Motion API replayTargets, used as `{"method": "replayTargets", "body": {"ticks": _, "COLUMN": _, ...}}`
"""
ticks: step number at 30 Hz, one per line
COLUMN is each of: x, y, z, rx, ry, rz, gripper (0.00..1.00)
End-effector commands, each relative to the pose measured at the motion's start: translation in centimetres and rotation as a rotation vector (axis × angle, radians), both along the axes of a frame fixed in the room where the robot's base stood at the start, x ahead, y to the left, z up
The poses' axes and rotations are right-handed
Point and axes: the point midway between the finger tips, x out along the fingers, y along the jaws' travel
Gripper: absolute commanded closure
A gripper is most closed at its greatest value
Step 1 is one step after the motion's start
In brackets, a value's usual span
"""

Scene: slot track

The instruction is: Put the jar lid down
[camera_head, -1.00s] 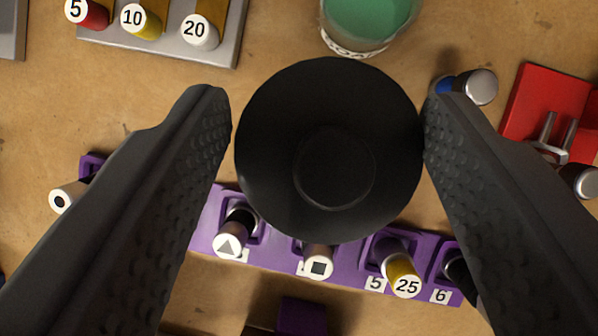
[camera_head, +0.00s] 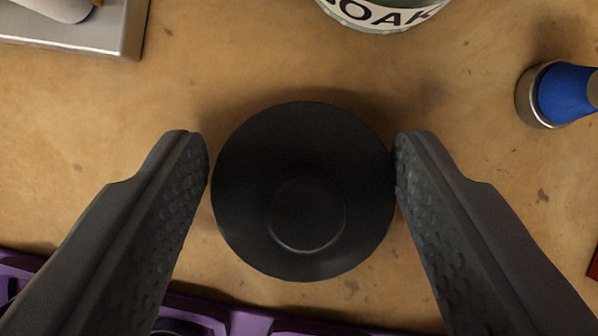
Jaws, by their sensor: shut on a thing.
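The jar lid (camera_head: 303,190) is a round black disc with a raised round knob in its middle. It is between the two dark fingers of my gripper (camera_head: 303,185), which are shut on its left and right edges. The lid is over a bare patch of the tan worktop, close to the surface, with a soft shadow around its upper edge. I cannot tell whether it touches the worktop. The bottom edge of a jar labelled "SOAK" in part (camera_head: 385,14) shows at the top.
A blue-and-silver piece (camera_head: 560,94) stands at the right. A grey metal tray (camera_head: 120,35) is at the top left. A purple slotted track (camera_head: 245,322) runs along the bottom edge. The worktop (camera_head: 250,70) around the lid is clear.

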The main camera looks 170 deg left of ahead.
Motion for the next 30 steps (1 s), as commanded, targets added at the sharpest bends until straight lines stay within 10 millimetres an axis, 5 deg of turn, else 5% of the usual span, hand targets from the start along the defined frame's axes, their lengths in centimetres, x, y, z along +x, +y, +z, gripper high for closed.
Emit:
{"method": "replayTargets", "body": {"ticks": 7, "x": 0.0, "y": 0.0, "z": -0.2, "rx": 0.000, "ry": 0.000, "rz": 0.000, "gripper": 0.66}}
{"method": "replayTargets", "body": {"ticks": 8, "x": 0.0, "y": 0.0, "z": -0.2, "rx": 0.000, "ry": 0.000, "rz": 0.000, "gripper": 0.41}}
{"method": "replayTargets", "body": {"ticks": 11, "x": 0.0, "y": 0.0, "z": -0.2, "rx": 0.000, "ry": 0.000, "rz": 0.000, "gripper": 0.23}}
{"method": "replayTargets", "body": {"ticks": 23, "x": -0.2, "y": 0.0, "z": 0.4, "rx": 0.000, "ry": -0.001, "rz": 0.000, "gripper": 0.23}}
{"method": "replayTargets", "body": {"ticks": 30, "x": -2.1, "y": 0.2, "z": 3.8, "rx": 0.001, "ry": -0.003, "rz": 0.000, "gripper": 0.23}}
